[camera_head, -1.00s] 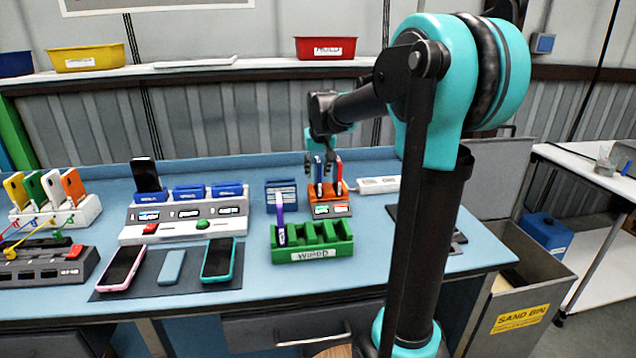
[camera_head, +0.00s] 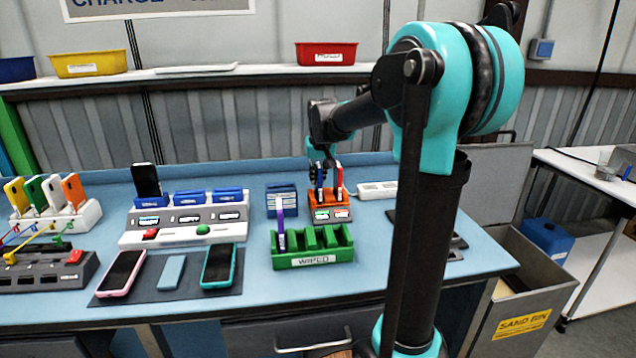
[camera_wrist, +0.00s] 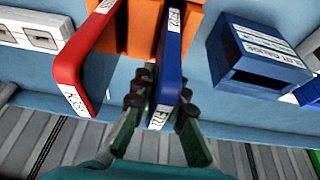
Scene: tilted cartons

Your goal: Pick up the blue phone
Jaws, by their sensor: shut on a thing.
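The blue phone (camera_wrist: 173,62) stands on edge in an orange holder (camera_wrist: 131,40) and carries white labels. In the wrist view my gripper (camera_wrist: 160,95) has a finger on each side of it, shut on its near end. The phone's far end still reaches into the holder; how deep it sits I cannot tell. In the head view the blue phone (camera_head: 320,186) shows as a thin upright strip under my gripper (camera_head: 320,168). A red phone (camera_wrist: 78,58) stands in the same holder, to the left in the wrist view, apart from my fingers.
A dark blue box (camera_wrist: 262,55) stands close beside the blue phone. A green rack (camera_head: 313,259) labelled WIPED is in front, with one purple-and-white item in it. A white power strip (camera_head: 377,190) lies to the right. Several phones and a charging dock (camera_head: 185,222) are on the left.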

